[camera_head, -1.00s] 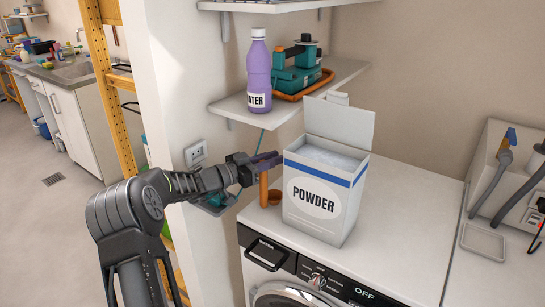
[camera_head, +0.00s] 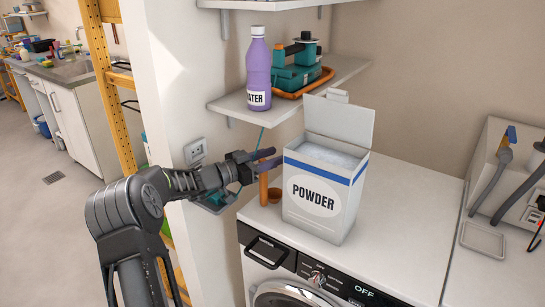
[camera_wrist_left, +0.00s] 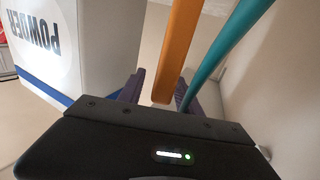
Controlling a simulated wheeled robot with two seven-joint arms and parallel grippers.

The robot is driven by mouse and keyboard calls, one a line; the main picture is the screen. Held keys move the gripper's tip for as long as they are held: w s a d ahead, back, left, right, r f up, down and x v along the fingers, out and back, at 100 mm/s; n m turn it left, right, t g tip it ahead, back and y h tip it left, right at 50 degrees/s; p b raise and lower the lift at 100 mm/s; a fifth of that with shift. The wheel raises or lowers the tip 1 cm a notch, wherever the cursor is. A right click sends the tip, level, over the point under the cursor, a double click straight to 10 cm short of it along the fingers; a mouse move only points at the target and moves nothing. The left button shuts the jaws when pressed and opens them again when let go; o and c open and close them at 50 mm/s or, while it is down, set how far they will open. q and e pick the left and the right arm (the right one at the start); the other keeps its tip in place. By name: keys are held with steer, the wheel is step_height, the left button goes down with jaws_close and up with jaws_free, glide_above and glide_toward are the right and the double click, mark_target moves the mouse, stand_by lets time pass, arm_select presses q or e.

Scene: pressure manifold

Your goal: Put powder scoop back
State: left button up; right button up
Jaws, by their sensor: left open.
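The powder scoop (camera_head: 264,188) has an upright orange handle and a brown-orange bowl. It stands on the white top just left of the white POWDER box (camera_head: 318,205), whose lid is open with pale powder inside. My left gripper (camera_head: 268,160) is at the upper part of the handle, with its purple fingers spread. In the left wrist view the orange handle (camera_wrist_left: 178,50) shows between the two open fingers (camera_wrist_left: 158,92), with a gap on the left finger's side. Whether the right finger touches it I cannot tell. My right gripper is out of view.
A teal cord or rod (camera_wrist_left: 222,42) runs close by the right finger in the left wrist view. A shelf (camera_head: 232,107) above holds a purple bottle (camera_head: 258,72) and a teal device (camera_head: 297,72). The white top (camera_head: 410,205) right of the box is clear.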

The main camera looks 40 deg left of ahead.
arm_select(q)
steer(key=b+v, duration=0.3)
steer(key=v, duration=0.8)
steer(key=shift+s+a, duration=0.2)
steer(key=shift+s, duration=0.15)
stand_by(1.0)
